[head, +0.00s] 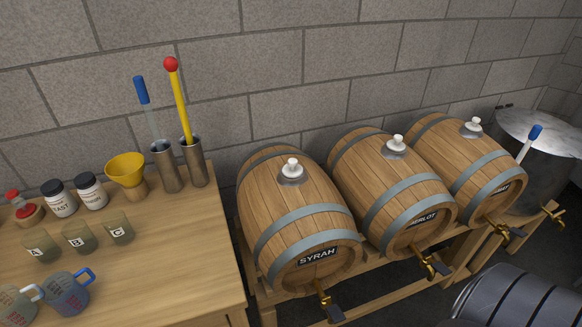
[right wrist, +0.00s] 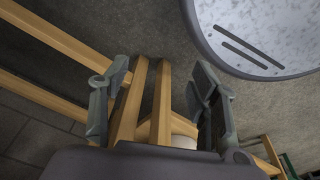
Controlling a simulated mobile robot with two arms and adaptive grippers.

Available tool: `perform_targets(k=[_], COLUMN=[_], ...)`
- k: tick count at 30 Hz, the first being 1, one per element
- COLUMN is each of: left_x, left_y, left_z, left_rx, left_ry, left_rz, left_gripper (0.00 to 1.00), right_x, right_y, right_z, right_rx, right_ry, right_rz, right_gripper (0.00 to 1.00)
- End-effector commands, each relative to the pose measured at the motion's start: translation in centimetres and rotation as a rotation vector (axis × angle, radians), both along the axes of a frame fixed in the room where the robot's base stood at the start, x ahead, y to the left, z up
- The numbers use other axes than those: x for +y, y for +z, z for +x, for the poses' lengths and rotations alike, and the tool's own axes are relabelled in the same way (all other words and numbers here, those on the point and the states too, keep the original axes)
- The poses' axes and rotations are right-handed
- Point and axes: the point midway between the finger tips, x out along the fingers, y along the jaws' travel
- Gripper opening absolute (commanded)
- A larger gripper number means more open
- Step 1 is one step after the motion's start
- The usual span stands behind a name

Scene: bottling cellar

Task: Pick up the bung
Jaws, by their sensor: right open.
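Three white-knobbed bungs sit upright on round grey plates on top of the barrels in the head view: one on the SYRAH barrel (head: 292,166), one on the MERLOT barrel (head: 397,142), one on the farthest barrel (head: 474,124). The frames do not show which bung is meant. My right gripper (right wrist: 160,70) is open in the right wrist view, with wooden beams visible between and beyond its fingers. Nothing is seen held in it, and no bung shows in that view. My left gripper is in neither view.
The barrels lie on a wooden rack (head: 385,298) with taps in front. A steel pot (head: 545,165) stands right. A wooden table (head: 190,260) at left holds jars, cups, mugs, a yellow funnel (head: 126,172) and steel cylinders. A pale round surface (right wrist: 265,35) is near my right gripper.

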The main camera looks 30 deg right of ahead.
Motion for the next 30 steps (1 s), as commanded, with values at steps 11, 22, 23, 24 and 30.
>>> perform_targets(k=[11, 22, 23, 24, 30], left_x=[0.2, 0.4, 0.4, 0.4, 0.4], left_y=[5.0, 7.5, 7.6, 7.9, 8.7], left_z=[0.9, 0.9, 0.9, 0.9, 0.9], left_rx=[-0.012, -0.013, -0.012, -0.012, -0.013], left_ry=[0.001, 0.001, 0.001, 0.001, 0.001], left_rz=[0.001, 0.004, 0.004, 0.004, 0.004], left_gripper=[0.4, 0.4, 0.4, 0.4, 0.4], right_x=[1.2, 1.0, 1.0, 0.9, -1.2], right_y=[20.6, 35.7, 36.7, 37.9, 43.9], right_z=[8.1, 8.7, 8.7, 8.7, 12.6], right_rx=[-0.083, -0.132, -0.136, -0.145, -0.313], right_ry=[-0.016, -0.025, -0.025, -0.026, -0.032], right_rz=[0.01, 0.012, 0.013, 0.014, 0.049], right_gripper=[0.56, 0.56, 0.56, 0.56, 0.56])
